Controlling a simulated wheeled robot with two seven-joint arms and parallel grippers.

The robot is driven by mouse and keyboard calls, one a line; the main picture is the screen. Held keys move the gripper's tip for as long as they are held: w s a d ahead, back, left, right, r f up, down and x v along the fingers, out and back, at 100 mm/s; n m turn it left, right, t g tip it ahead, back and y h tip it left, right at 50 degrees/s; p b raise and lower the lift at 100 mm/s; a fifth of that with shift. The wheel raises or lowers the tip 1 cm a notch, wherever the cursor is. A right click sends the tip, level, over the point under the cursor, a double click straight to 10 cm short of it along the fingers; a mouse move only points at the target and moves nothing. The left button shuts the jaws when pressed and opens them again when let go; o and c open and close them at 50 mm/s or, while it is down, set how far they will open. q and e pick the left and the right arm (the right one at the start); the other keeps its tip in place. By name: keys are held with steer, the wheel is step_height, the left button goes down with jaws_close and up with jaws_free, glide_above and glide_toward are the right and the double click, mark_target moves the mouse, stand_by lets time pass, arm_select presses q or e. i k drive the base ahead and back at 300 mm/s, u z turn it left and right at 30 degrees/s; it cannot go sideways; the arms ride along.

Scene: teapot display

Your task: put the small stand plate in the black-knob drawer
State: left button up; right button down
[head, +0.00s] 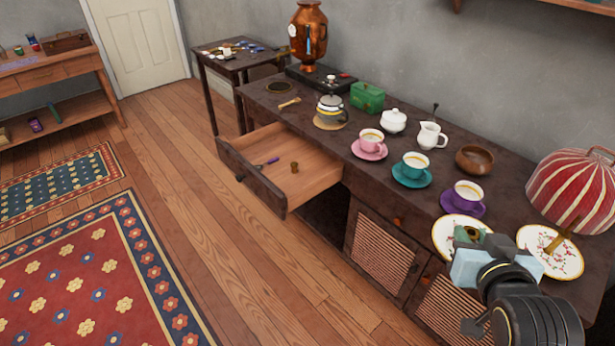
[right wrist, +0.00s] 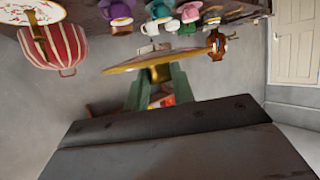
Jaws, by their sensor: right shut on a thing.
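The small stand plate (head: 447,229) is white with a gold rim and a floral pattern. My right gripper (head: 468,238) is shut on it and covers its near side in the head view. In the right wrist view the plate (right wrist: 190,57) shows nearly edge-on, with the green fingers (right wrist: 158,88) closed on a brownish part under it. The black-knob drawer (head: 318,178) is pulled open at the left of the cabinet. Its black knob (head: 240,178) is on the front. My left gripper is out of view.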

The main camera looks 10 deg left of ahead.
mark_target(287, 160)
steer(key=u, duration=1.05)
steer(key=i, duration=1.85)
steer(key=z, duration=0.1)
